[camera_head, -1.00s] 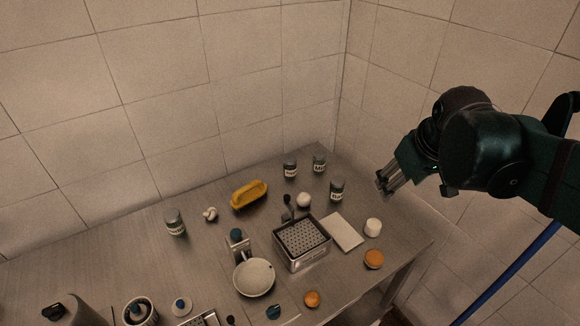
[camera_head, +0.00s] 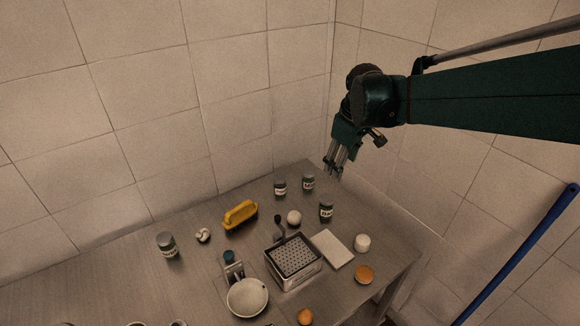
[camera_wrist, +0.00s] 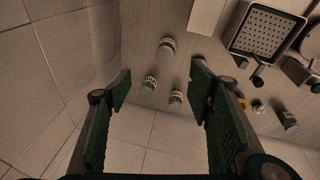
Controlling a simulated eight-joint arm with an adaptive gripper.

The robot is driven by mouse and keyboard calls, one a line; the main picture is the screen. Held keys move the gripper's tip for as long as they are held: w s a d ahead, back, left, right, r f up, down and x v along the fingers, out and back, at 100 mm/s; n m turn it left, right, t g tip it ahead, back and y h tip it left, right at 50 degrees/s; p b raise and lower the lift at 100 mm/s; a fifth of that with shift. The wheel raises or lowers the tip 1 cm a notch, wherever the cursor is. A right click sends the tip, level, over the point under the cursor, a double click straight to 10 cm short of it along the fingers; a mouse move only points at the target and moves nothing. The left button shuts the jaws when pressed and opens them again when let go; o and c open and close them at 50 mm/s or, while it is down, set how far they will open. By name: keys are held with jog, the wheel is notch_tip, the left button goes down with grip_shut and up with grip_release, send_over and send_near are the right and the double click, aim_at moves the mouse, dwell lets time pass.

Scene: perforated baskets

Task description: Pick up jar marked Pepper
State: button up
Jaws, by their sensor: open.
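Several dark jars with pale labels stand on the table, and the label words are too small to read, so I cannot tell which says Pepper. In the head view three are grouped near the back corner: one left (camera_head: 280,187), one right (camera_head: 308,183) and one nearer (camera_head: 326,211). A fourth jar (camera_head: 167,246) stands apart at the left. My gripper (camera_head: 333,167) is above the back right of the table, apart from the jars. In the wrist view its open, empty fingers (camera_wrist: 160,85) frame the grouped jars (camera_wrist: 167,48) (camera_wrist: 150,83) (camera_wrist: 176,97) from above.
The perforated metal basket (camera_head: 292,277) stands mid-table, with a white board (camera_head: 333,249) and white cup (camera_head: 362,242) to its right. A white ball (camera_head: 294,217) sits near the grouped jars. A yellow container (camera_head: 240,214) lies left. Tiled walls (camera_head: 235,100) close the back.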

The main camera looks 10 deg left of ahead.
jog(key=w+a+f+n+g+p, duration=0.1)
jog(key=w+a+f+n+p, duration=0.4)
jog(key=w+a, duration=0.55)
jog(key=n+g, duration=0.2)
jog(key=n, duration=0.1)
send_over(279, 177)
jog(key=shift+h, duration=0.4)
jog(key=f, duration=0.7)
jog(key=d+f, duration=0.1)
jog(key=f, duration=0.2)
jog(key=shift+s+f, duration=0.1)
jog(key=shift+f, duration=0.3)
jog(key=shift+a+f+p, duration=0.3)
jog(key=shift+a+f, duration=0.2)
jog(key=shift+f, duration=1.3)
jog(key=shift+d+f, duration=0.1)
jog(key=shift+f, duration=2.5)
jog(key=shift+c, duration=0.3)
jog(key=c, duration=1)
